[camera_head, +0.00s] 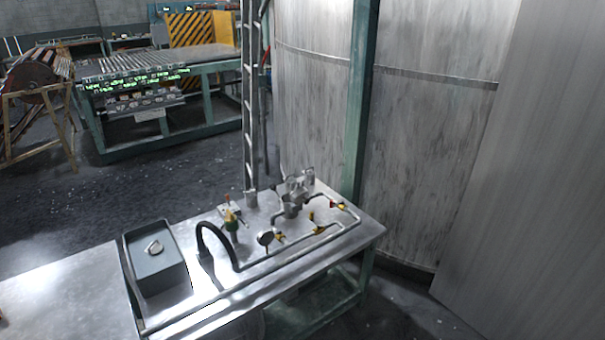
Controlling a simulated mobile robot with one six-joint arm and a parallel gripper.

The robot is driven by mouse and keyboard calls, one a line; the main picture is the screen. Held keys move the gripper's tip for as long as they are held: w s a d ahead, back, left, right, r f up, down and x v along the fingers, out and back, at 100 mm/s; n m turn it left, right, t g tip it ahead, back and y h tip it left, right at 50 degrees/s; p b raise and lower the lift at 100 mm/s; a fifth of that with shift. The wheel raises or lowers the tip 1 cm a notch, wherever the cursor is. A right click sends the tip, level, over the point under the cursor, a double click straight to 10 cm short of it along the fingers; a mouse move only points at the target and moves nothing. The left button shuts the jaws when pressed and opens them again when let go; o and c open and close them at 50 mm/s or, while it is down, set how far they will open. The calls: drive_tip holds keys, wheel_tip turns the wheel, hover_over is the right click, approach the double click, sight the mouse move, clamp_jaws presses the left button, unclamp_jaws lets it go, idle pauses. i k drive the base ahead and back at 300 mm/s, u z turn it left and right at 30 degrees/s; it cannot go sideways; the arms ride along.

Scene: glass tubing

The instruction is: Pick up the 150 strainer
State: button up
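No label reading 150 can be made out, so I cannot tell which thing is the 150 strainer. Several small metal cup-like pieces (291,209) stand close together near the back right of the steel bench. Another small metal cup (251,198) stands alone at the bench's back edge. A small round pale metal piece (153,247) lies in or on a grey box (160,281) at the bench's left. My gripper is not in view.
The steel bench (205,313) carries a silver pipe (262,259), a black curved hose (204,231), a round gauge (265,238) and brass valves. A large metal tank (430,150) stands behind the bench. Bare bench top (60,300) lies at lower left.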

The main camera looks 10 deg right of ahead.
sight(309, 175)
drive_tip(key=i, duration=1.2)
drive_tip(key=z, duration=0.5)
drive_tip(key=k, duration=0.65)
drive_tip(key=u, duration=2.4)
